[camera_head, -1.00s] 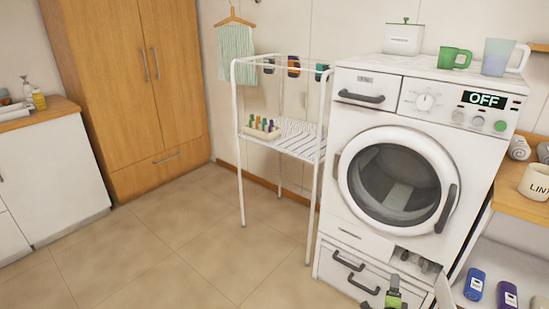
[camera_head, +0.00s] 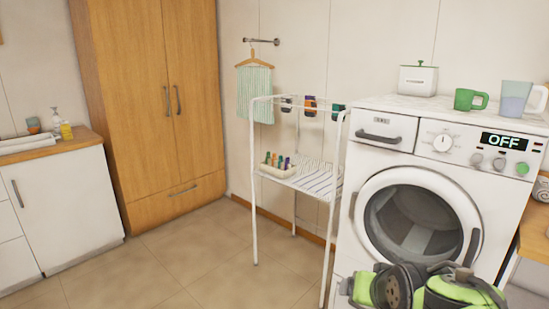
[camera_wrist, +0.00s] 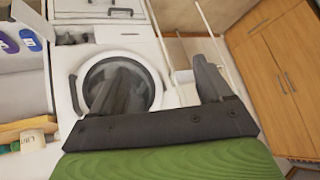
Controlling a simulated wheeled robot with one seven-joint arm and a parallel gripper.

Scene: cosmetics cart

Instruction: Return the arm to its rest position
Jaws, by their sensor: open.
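My arm shows at the bottom right of the head view as green and black links, in front of the washing machine (camera_head: 400,140). In the wrist view my gripper (camera_wrist: 165,85) is open, its two dark fingers spread apart with nothing between them. The wrist picture is turned, and the washing machine (camera_wrist: 72,90) with its round door lies beyond the fingers. The fingertips cannot be made out in the head view. My arm hides the lower part of the machine there.
A white drying rack (camera_head: 254,200) with a small tray of bottles (camera_head: 278,168) stands left of the machine. A green mug (camera_head: 470,99) and a pitcher (camera_head: 517,98) stand on top. A wooden wardrobe (camera_head: 150,100) is behind. The floor (camera_head: 190,260) at left is clear.

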